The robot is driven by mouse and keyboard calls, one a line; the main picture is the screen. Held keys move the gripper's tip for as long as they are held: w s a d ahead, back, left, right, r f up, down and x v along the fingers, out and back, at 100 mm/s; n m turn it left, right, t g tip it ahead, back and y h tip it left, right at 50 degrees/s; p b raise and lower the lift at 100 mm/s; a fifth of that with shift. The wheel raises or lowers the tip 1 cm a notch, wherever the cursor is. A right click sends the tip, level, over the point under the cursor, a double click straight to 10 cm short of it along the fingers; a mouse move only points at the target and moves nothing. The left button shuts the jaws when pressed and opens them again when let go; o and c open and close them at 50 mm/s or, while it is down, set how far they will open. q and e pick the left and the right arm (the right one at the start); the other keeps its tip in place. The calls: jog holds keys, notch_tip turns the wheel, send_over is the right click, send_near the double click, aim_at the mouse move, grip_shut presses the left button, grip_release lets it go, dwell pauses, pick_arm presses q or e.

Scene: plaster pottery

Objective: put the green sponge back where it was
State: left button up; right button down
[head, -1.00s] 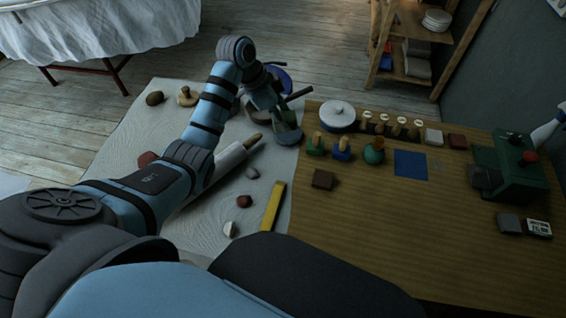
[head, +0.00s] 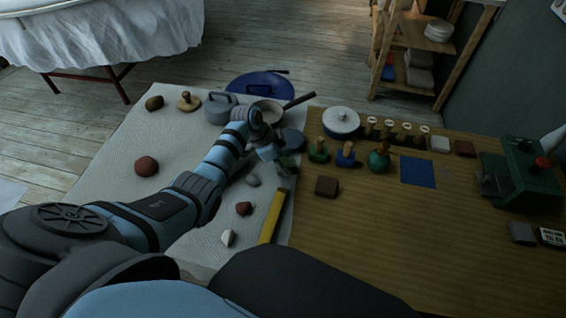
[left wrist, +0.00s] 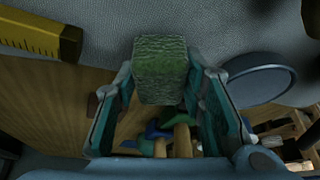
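The green sponge (left wrist: 160,70) is a rough, block-shaped piece between the fingertips of my left gripper (left wrist: 162,72) in the left wrist view. The fingers touch its two sides and appear shut on it. In the head view my left gripper (head: 284,165) is over the right edge of the pale cloth (head: 110,190), just left of the wooden board, and mostly hides the sponge. I cannot tell whether the sponge touches the surface below. My right gripper is not in view.
A yellow bar (head: 272,216) and several stones are in front. Wooden-handled stamps (head: 345,154) and a brown block (head: 327,186) stand to the right on the wooden board (head: 400,240). A pan (head: 268,108) lies behind.

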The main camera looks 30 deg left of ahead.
pick_arm(q)
jog(key=o, duration=0.4)
jog(key=shift+o, duration=0.2)
jog(key=shift+r, duration=0.25)
jog(key=p+v, duration=0.3)
jog(key=v, duration=0.8)
jog(key=shift+r+p, duration=0.35)
jog(key=shift+p, duration=0.05)
jog(key=shift+s+a, duration=0.2)
